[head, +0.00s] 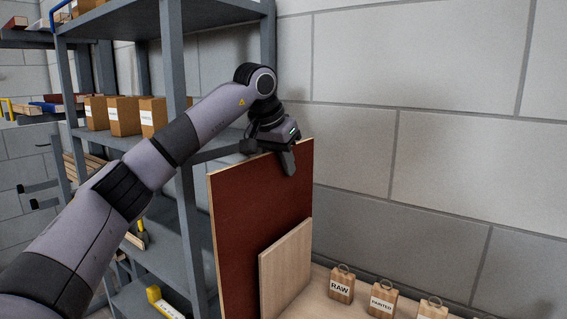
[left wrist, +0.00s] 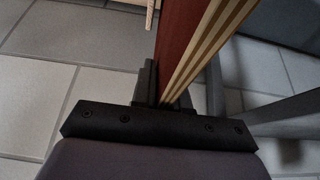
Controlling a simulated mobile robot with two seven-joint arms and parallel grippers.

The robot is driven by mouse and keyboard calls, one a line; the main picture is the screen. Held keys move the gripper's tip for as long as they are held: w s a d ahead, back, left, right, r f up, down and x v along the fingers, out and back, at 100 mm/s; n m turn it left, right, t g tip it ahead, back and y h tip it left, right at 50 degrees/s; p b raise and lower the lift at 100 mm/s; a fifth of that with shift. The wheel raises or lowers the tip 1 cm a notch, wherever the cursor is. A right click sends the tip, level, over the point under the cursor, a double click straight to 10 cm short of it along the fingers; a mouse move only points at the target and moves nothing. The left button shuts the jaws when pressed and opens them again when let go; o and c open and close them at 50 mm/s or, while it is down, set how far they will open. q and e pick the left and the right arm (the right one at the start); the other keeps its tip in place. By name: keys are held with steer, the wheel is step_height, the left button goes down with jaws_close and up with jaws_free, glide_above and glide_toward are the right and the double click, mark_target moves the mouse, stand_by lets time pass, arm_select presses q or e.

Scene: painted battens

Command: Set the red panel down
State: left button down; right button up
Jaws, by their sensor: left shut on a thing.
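The red panel (head: 243,212) is a tall, dark red board with pale edges, standing nearly upright by the wall. My left gripper (head: 287,161) is shut on its top edge, near the upper right corner. In the left wrist view the gripper (left wrist: 163,98) has the panel (left wrist: 178,32) between its fingers, with the layered pale edge showing. The panel's lower end is out of view or hidden, so I cannot tell what it touches. My right gripper is not in view.
A bare wooden board (head: 285,271) stands in front of the panel's lower right. Wooden blocks labelled RAW (head: 341,284) and PAINTED (head: 383,299) stand on a pale surface (head: 321,307). A grey shelf unit (head: 183,200) with cardboard boxes (head: 123,115) is close on the left.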

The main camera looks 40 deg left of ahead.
arm_select(q)
steer(key=shift+f, duration=0.3)
steer(key=c, duration=1.1)
jaws_free()
steer(key=shift+o, duration=0.2)
steer(key=shift+f, duration=0.15)
steer(key=shift+v, duration=3.7)
